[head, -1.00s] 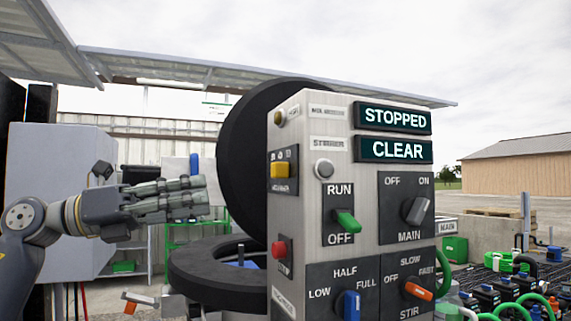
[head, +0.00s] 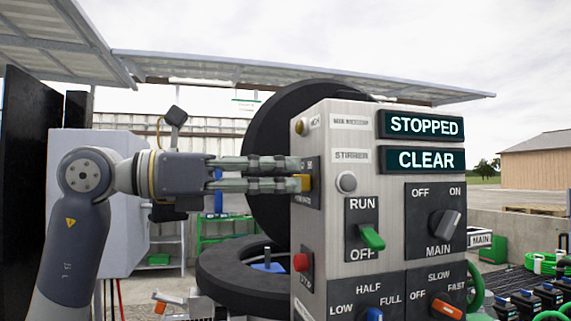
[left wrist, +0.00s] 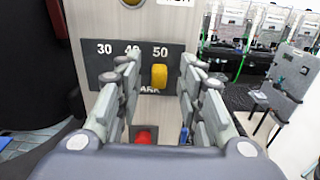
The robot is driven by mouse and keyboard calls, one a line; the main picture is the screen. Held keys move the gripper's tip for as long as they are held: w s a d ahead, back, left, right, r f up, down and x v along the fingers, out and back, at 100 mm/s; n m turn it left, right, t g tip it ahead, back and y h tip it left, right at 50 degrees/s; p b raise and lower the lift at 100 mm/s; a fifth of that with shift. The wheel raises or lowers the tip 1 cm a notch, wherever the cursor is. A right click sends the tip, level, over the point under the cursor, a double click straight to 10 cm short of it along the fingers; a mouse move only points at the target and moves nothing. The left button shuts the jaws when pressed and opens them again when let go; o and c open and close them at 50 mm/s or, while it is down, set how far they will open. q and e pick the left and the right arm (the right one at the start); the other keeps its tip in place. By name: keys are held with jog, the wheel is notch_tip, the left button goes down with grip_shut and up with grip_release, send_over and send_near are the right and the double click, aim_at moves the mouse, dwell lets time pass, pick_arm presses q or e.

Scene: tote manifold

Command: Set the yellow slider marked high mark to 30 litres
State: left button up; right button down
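The yellow slider (left wrist: 159,76) sits under the 50 at the right end of a dark scale plate (left wrist: 100,62) marked 30, 40 and 50 in the left wrist view. In the head view the slider (head: 304,183) is on the narrow left side of the grey control box (head: 335,215). My left gripper (head: 297,173) reaches that side face from the left. In the left wrist view its open fingers (left wrist: 158,68) stand on either side of the slider, with gaps visible. The plate's lower lettering is partly hidden. My right gripper is not in view.
A red button (left wrist: 144,136) sits below the scale, and shows on the box side in the head view (head: 301,262). The box front has switches and displays reading STOPPED and CLEAR (head: 425,160). A large black ring (head: 240,280) lies beside the box.

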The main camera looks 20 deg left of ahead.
pick_arm(q)
jog(key=shift+w+d, duration=0.4)
jog(key=shift+d, duration=0.15)
